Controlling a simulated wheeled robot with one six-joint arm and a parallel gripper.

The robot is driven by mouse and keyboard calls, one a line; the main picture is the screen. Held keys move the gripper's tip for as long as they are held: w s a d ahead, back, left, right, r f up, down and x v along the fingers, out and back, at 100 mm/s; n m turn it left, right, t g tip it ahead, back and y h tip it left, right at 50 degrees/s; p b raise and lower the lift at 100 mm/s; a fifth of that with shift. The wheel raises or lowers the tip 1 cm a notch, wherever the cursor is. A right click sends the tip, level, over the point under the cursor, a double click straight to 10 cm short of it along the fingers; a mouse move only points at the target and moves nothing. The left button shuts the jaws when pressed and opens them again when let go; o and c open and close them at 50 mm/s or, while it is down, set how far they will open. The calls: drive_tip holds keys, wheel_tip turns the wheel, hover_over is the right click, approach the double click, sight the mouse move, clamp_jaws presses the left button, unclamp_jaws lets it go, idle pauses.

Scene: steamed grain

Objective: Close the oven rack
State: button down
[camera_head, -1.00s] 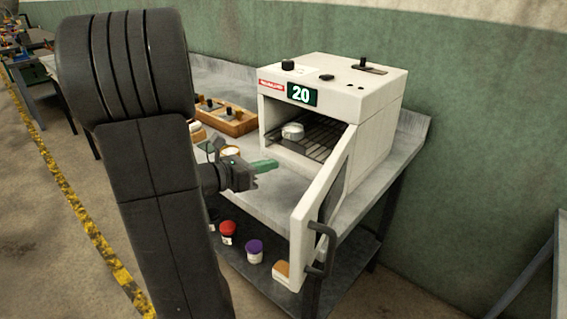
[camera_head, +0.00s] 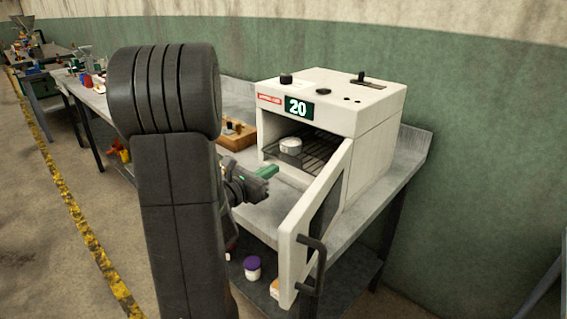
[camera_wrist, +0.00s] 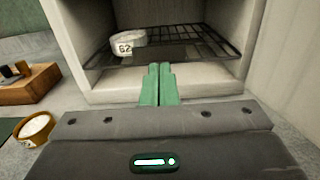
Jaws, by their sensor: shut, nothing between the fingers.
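The white oven (camera_head: 345,100) stands on a grey bench with its door (camera_head: 315,200) swung open toward the front right. Inside, the dark wire rack (camera_head: 318,152) sticks out a little toward the opening. A white round container (camera_head: 290,146) sits on the rack's left side; in the wrist view the container (camera_wrist: 128,45) is marked 62. The rack (camera_wrist: 185,48) spans the oven opening in the wrist view. My gripper (camera_head: 268,172), with green fingers, is shut and empty in front of the opening. In the wrist view its fingertips (camera_wrist: 160,70) point at the rack's front edge; I cannot tell whether they touch.
The open door with its dark handle (camera_head: 314,265) stands to the right of my gripper. A wooden block (camera_head: 237,137) with dark pieces lies left of the oven. An open cup (camera_wrist: 36,128) is at lower left. A purple-lidded jar (camera_head: 253,267) is on the lower shelf.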

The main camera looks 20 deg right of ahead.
sight(291, 159)
drive_tip(key=shift+x, duration=2.8)
drive_tip(key=shift+d, duration=0.1)
drive_tip(key=b+x, duration=0.1)
drive_tip(key=x, duration=0.3)
drive_tip(key=shift+f, duration=0.1)
drive_tip(key=shift+d+r, duration=0.1)
drive_tip(key=shift+r, duration=0.15)
